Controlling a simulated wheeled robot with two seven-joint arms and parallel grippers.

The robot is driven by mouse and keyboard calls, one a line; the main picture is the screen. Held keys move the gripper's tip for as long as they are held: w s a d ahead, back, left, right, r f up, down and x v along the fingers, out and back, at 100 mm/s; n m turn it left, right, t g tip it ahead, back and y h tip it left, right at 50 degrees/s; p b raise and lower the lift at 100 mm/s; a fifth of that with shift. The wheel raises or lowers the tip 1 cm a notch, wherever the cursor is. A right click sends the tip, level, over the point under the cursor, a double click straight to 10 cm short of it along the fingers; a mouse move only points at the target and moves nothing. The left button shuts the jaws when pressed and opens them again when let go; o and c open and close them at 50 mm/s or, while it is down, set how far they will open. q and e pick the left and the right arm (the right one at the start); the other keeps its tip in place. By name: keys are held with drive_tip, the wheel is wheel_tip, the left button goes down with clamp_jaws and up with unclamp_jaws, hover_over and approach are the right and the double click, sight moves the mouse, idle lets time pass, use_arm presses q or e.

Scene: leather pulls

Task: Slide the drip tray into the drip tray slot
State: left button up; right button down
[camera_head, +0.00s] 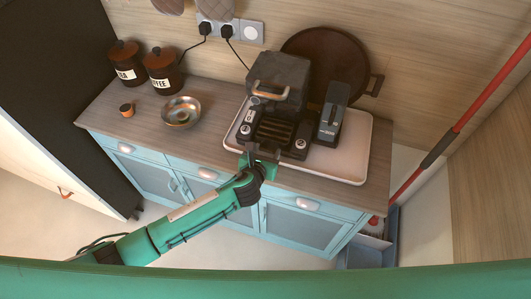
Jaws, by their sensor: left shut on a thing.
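The drip tray (274,130), dark and ribbed, lies low at the machine's front, between two blocks with round dials. Its slot cannot be made out separately, and I cannot tell how far in the tray is. My left gripper (262,159) is at the near edge of the drip tray, shut on it; its fingers and the grasped edge are small and partly hidden by the wrist. My right gripper is not in view.
A dark grinder-like box (332,115) stands right of the machine. A metal bowl (181,111), a small orange-and-black cup (127,109) and two canisters (161,70) stand left. A round brown tray (325,58) leans behind. The front-left counter is clear.

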use_arm(q)
drive_tip(key=shift+f, duration=0.1)
drive_tip(key=o, duration=1.4)
drive_tip(key=shift+c, duration=0.2)
drive_tip(key=b+v, duration=0.2)
drive_tip(key=v, duration=1.2)
drive_tip(key=shift+w, duration=0.1)
